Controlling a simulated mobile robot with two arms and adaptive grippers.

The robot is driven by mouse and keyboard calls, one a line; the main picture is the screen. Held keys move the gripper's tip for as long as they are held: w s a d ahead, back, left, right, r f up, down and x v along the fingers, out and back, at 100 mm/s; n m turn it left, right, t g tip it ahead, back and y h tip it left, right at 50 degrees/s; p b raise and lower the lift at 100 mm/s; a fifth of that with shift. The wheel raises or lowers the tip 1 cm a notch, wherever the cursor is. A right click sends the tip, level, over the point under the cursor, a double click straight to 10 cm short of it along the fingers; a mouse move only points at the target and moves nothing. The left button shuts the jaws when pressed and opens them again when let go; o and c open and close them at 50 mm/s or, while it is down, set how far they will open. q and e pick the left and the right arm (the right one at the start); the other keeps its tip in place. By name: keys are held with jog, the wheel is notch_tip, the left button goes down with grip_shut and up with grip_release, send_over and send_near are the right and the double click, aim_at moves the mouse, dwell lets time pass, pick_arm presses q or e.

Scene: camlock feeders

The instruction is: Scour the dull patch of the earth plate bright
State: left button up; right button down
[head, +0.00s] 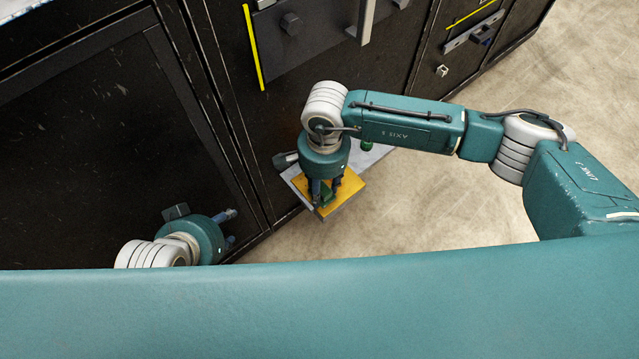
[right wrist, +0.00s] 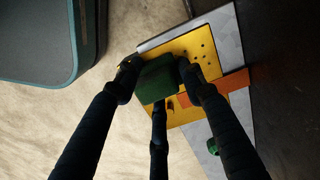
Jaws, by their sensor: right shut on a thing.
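My right gripper (head: 325,196) points down over a yellow holed board (head: 351,189) and is shut on a green block (right wrist: 155,79). In the right wrist view the block sits between the fingers, over the yellow board (right wrist: 196,42); whether it touches the board is unclear. An orange-brown strip (right wrist: 226,92) lies across the grey shelf beside the board. I cannot tell which piece is the earth plate, and no dull patch can be made out. My left gripper (head: 231,227) is at the lower left by the dark cabinet, its fingers apart and empty.
The grey shelf (right wrist: 228,38) juts out from the dark cabinet front (head: 120,130). A green knob (right wrist: 217,146) stands on it near the strip. A handle (head: 365,22) and yellow strips are on the cabinet above. Bare floor (head: 420,215) is clear to the right.

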pick_arm(q)
jog(key=shift+w+d+r, duration=0.15)
jog(key=shift+w+d, duration=0.05)
jog(key=shift+w, duration=0.2)
dwell(1.3)
